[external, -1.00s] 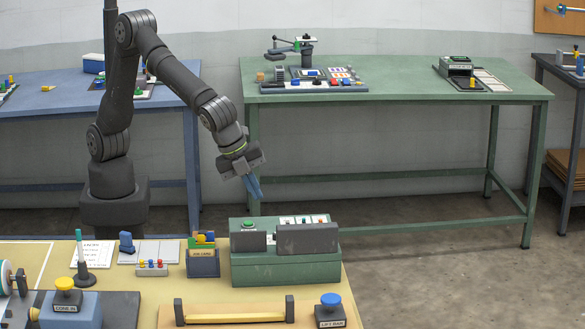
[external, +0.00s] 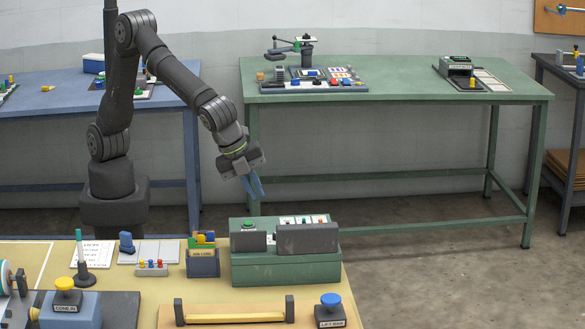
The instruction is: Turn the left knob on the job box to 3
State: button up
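A green box (external: 250,272) stands at the back edge of the near table. It looks like the job box, but I cannot read a label that says so. It has a green button (external: 249,223) on top and dark panels (external: 307,239) on the side facing the camera. No left knob can be made out; the box's far side is hidden. My gripper (external: 253,190) hangs in the air above and behind the box's left part, pointing down. Its blue fingers are spread apart with nothing between them.
A spindle stand (external: 84,272), a blue button (external: 330,300) and a yellow bar (external: 235,318) are also on the near table. A green table (external: 400,90) stands behind, with open floor between.

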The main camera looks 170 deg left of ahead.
jog(key=o, duration=0.3)
jog(key=shift+a+r, duration=0.1)
jog(key=shift+a, duration=0.05)
jog(key=shift+o, duration=1.3)
jog(key=shift+a+r+n, duration=0.15)
jog(key=shift+a+n, duration=0.2)
jog(key=shift+n, duration=0.35)
jog(key=a+r+n, duration=0.6)
jog(key=a+n, duration=0.2)
jog(key=n, duration=0.7)
jog(key=shift+t, duration=0.4)
jog(key=x, duration=1.7)
jog(key=shift+a+f, duration=0.1)
jog(key=shift+f, duration=0.3)
grip_shut()
